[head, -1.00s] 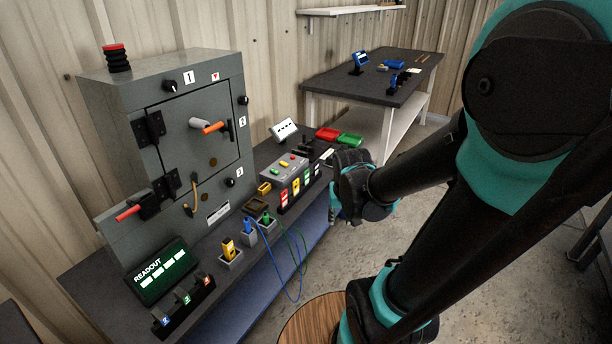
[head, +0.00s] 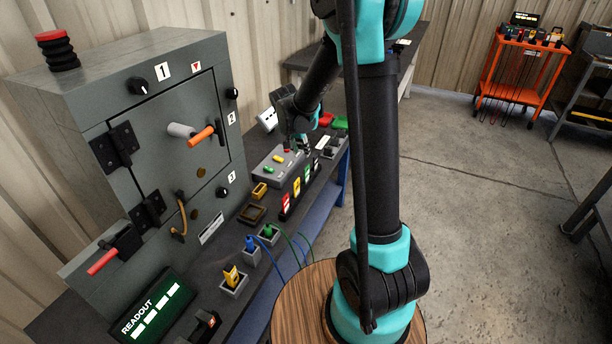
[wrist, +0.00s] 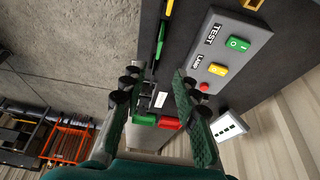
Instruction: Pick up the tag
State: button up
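A small white piece that looks like the tag (head: 323,142) lies on the bench beside black holders. In the wrist view a small white piece (wrist: 161,100) shows between my fingers, farther off. My gripper (head: 301,141) is over the bench's far part, by the grey button box; in the wrist view my gripper (wrist: 155,110) has its fingers spread apart with nothing held. Upright red, yellow, green and white cards also stand in a black rack (head: 299,193); I cannot tell whether one of these is the tag.
The grey button box (wrist: 222,65) is close to my right finger. A white panel (wrist: 230,125), red tray (head: 326,119) and green tray (head: 341,123) stand near. The grey cabinet (head: 150,100) fills the left. Open floor (head: 480,220) lies to the right.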

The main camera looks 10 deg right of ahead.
aim_at(306, 168)
jog(key=x, duration=0.9)
jog(key=shift+f, duration=0.35)
jog(key=shift+s+x, duration=0.1)
jog(key=shift+x, duration=1.3)
jog(key=shift+s+x, duration=0.15)
jog(key=shift+x, duration=1.2)
jog(key=shift+a+f, duration=0.1)
jog(key=shift+f, duration=0.05)
grip_shut()
